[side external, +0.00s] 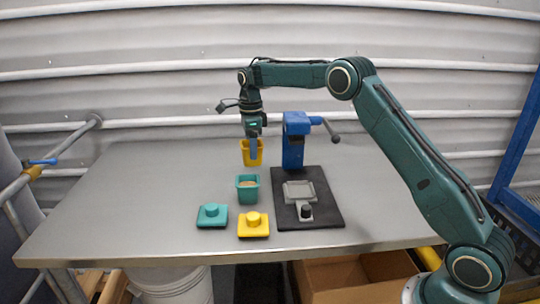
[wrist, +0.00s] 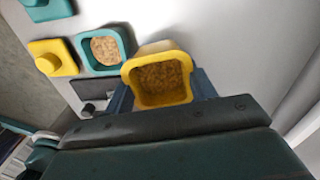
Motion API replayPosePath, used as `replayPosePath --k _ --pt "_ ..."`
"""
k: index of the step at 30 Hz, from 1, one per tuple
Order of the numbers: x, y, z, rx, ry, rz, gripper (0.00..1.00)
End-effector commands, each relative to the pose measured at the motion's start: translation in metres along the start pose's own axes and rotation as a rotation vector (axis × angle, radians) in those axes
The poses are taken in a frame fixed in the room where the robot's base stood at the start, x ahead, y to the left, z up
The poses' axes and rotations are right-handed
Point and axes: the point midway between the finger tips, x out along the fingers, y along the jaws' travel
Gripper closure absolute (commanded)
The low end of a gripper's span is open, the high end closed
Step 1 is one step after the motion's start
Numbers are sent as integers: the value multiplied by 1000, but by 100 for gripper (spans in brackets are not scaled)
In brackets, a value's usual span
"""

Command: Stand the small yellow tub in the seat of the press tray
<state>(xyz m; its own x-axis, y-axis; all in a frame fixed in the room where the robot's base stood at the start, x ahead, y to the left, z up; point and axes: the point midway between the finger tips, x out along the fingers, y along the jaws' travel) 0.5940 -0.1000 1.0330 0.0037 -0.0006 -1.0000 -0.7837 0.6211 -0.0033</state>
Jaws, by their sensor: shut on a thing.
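The small yellow tub (side external: 245,157) is near the back of the table in the side view, left of the blue press. My gripper (side external: 253,153) points down and is shut on it. In the wrist view the yellow tub (wrist: 160,78) sits upright between the blue fingers and holds brown, grainy substrate. Whether its base touches the table is unclear. The press tray (side external: 299,192) is grey with a square seat, which looks empty, and a black knob (side external: 306,211) in front. It lies on the black base, in front of the press column.
A teal tub (side external: 247,189) with substrate stands left of the black base (side external: 324,209). A teal lid (side external: 212,216) and a yellow lid (side external: 254,227) lie near the front edge. The blue press (side external: 294,145) has a lever reaching right. The table's left side is clear.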

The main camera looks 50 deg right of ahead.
Motion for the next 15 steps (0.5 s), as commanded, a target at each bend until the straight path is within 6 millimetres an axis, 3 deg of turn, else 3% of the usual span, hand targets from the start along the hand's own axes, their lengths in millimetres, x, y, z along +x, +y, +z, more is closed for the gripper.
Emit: replayPosePath --k 15 --pt "-42 69 -43 -109 -3 -7 61"
